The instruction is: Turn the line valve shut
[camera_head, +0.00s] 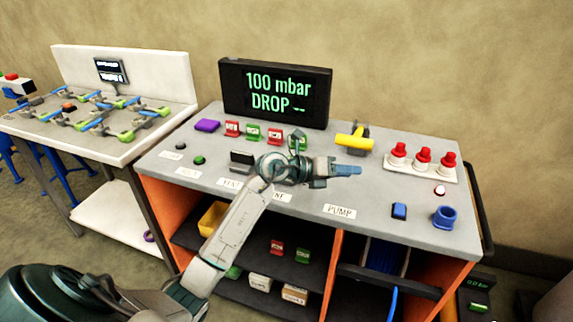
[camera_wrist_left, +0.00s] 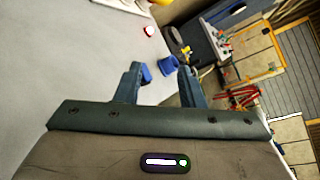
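A yellow bar handle (camera_head: 354,142) on a grey body stands at the back of the grey bench, right of the screen; it looks like a valve handle and lies nearly crosswise. I cannot read a label on it. My left gripper (camera_head: 358,170) hovers over the bench in front of the handle, apart from it, pointing right. In the left wrist view my left gripper (camera_wrist_left: 160,84) has its fingers apart with nothing held; the yellow handle is not visible there. The arm partly covers a label ending in "NE" (camera_head: 278,196). My right gripper is not in view.
A screen (camera_head: 275,93) reads "100 mbar DROP". Red and green tags (camera_head: 253,132) stand before it. Red knobs (camera_head: 424,155), a blue block (camera_head: 399,210) and a blue cup (camera_head: 445,216) are at the right. A "PUMP" label (camera_head: 340,211) lies at the front edge.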

